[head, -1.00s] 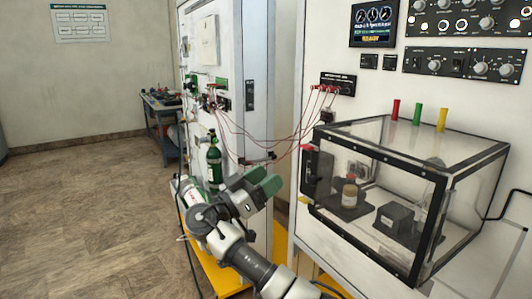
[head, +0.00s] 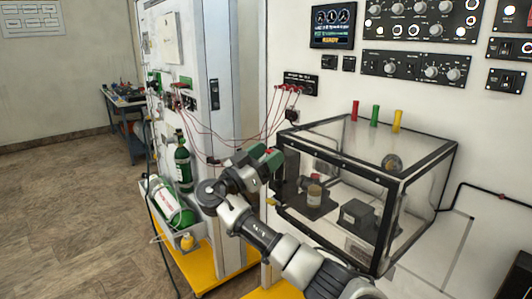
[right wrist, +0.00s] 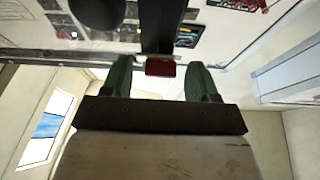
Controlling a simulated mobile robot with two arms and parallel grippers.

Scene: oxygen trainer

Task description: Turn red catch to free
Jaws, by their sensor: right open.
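The red catch (right wrist: 160,67) shows in the right wrist view as a small red block at the end of a dark bar. It lies between the two green fingertips of my right gripper (right wrist: 160,80), which is open, with a gap visible on each side. In the head view my right gripper (head: 267,156) is at the left front corner of the clear box (head: 370,185) with black edges. Only a bit of red shows between the fingers there, and the rest of the catch is hidden. My left gripper is not in view.
Thin red cables (head: 225,135) hang between the two panels, close behind my right gripper. Green cylinders (head: 182,160) stand and lie at the left cabinet. The floor (head: 70,210) at left is clear.

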